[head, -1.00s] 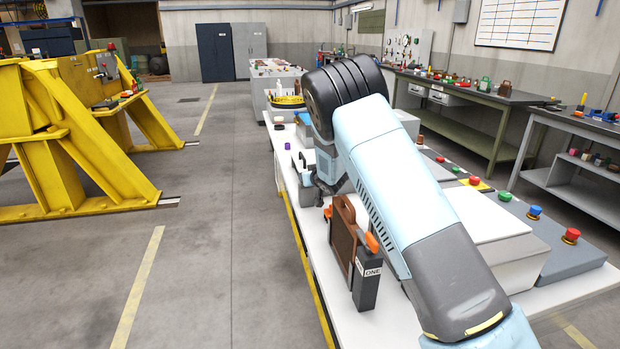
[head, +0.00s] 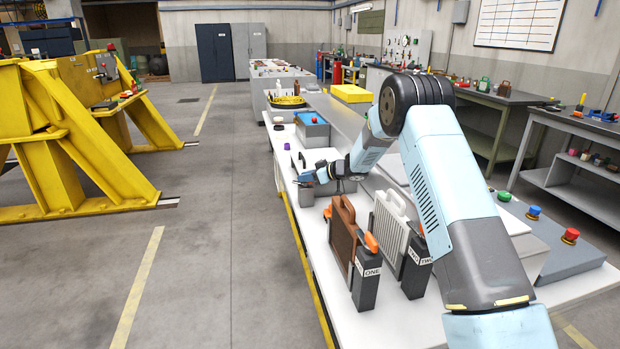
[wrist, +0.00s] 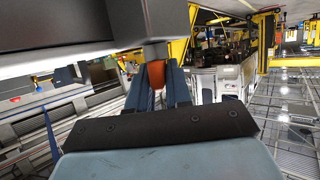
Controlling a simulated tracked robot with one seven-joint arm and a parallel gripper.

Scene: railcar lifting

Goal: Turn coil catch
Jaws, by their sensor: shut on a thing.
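My gripper (wrist: 158,88) is shut on a small orange piece (wrist: 155,74), which looks like the catch, in the wrist view. The piece sits under a dark grey block (wrist: 60,22) that fills the upper left there. In the head view my gripper (head: 306,177) is low at the left edge of the white bench, beside a light grey case (head: 318,158) with a dark handle. The orange piece is hidden or too small to make out there. How far the catch is turned cannot be told.
Nearer on the bench (head: 316,238) stand a brown panel (head: 343,228) with a dark block labelled ONE (head: 366,288) and a white ribbed panel (head: 388,230) with a block labelled TWO (head: 415,275). A blue-grey box (head: 312,128) with a red button stands behind.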

